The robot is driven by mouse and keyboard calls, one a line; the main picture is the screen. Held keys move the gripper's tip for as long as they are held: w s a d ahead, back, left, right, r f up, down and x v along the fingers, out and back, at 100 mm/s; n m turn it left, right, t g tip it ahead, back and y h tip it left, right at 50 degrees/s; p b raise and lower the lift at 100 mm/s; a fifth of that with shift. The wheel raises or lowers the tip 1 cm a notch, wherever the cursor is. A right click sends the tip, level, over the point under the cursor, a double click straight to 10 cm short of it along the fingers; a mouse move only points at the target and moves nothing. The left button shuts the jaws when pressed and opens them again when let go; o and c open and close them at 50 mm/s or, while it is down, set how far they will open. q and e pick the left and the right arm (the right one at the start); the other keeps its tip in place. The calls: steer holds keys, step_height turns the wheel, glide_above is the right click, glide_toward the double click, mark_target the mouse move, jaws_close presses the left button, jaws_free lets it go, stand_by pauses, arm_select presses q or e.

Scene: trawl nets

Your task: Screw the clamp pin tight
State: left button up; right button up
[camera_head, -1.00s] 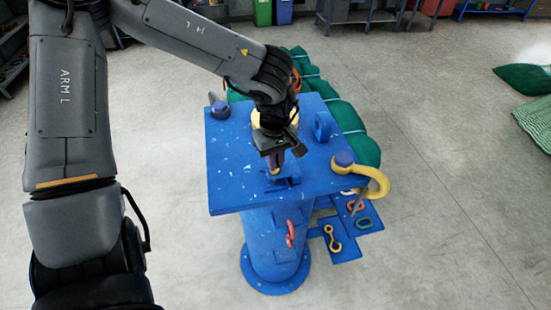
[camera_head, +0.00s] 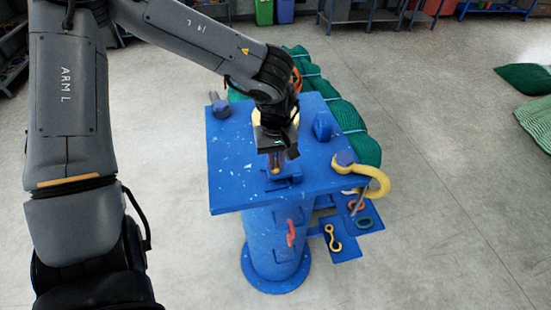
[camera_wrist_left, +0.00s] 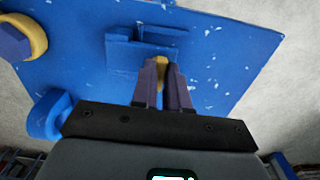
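The blue clamp (camera_head: 284,181) stands on the blue worktable, near its front edge; it also shows in the left wrist view (camera_wrist_left: 130,50). A small yellow piece, seemingly the clamp pin (camera_wrist_left: 162,66), shows at my fingertips beside the clamp. My left gripper (camera_head: 277,160) points down at the pin. In the left wrist view my fingers (camera_wrist_left: 164,85) are close together with the yellow piece between their tips, so they look shut on it. The fingers hide most of the pin, and its thread cannot be seen. My right gripper is in no view.
The blue worktable (camera_head: 235,160) carries a blue ring (camera_head: 323,126), a grey-blue bollard (camera_head: 221,107) and a yellow hook (camera_head: 375,182) at the right corner. Green netting (camera_head: 350,118) lies behind. Small links hang on lower blue panels (camera_head: 340,248).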

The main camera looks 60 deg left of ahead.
mark_target(276, 164)
arm_select(q)
steer(key=o, duration=0.4)
steer(key=shift+c, duration=0.2)
step_height(276, 164, up, 11)
stand_by(0.4)
steer(key=shift+f, duration=0.1)
steer(key=shift+s, duration=0.1)
